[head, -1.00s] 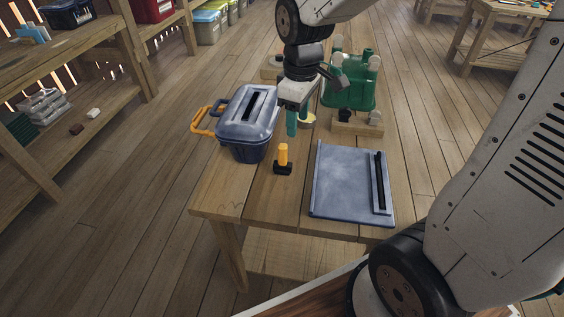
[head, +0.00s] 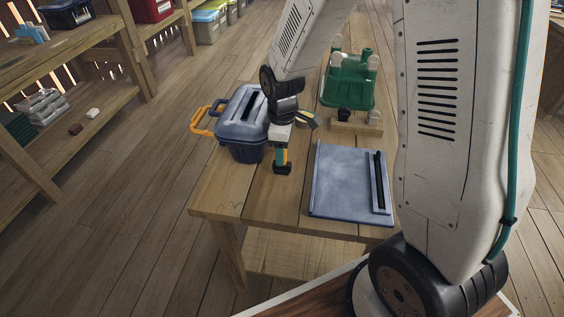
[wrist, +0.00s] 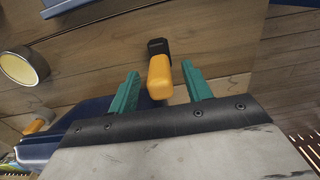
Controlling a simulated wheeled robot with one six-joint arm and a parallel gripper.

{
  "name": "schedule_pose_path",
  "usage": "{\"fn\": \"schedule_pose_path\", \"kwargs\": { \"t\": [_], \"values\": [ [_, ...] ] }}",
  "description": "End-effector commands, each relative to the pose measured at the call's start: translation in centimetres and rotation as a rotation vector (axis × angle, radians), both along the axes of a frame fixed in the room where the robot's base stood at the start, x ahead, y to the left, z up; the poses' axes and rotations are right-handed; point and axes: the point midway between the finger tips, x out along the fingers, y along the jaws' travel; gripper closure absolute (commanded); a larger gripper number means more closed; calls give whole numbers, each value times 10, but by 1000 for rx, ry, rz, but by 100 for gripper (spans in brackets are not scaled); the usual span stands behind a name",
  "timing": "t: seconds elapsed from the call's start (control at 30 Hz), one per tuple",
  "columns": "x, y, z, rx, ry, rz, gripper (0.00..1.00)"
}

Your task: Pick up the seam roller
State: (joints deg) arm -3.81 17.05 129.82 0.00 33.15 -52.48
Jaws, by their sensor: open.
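The seam roller (head: 283,168) has a black head and an orange handle. In the wrist view my open fingers (wrist: 161,88) are on either side of the handle's near end, with a gap showing on both sides.
The blue bin (head: 240,128) with a lid and orange handle stands close to the left of my gripper. A blue-grey board (head: 340,185) with a black bar lies to the right. A green container (head: 347,90) stands farther back.

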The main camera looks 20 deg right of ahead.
Motion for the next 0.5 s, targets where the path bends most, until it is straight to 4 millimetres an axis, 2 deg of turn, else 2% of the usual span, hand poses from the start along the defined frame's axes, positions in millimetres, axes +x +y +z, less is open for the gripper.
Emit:
{"fn": "schedule_pose_path", "kwargs": {
  "t": [0.27,0.3,0.43,0.47,0.5],
  "values": [
    [0,0,-6,0,-1,-1,51],
    [0,0,-6,-1,-1,-1,56],
    [0,0,-5,-1,-1,-1,93],
    [0,0,-5,-1,-1,-1,100],
    [0,0,-5,-1,-1,-1,99]
  ]
}}
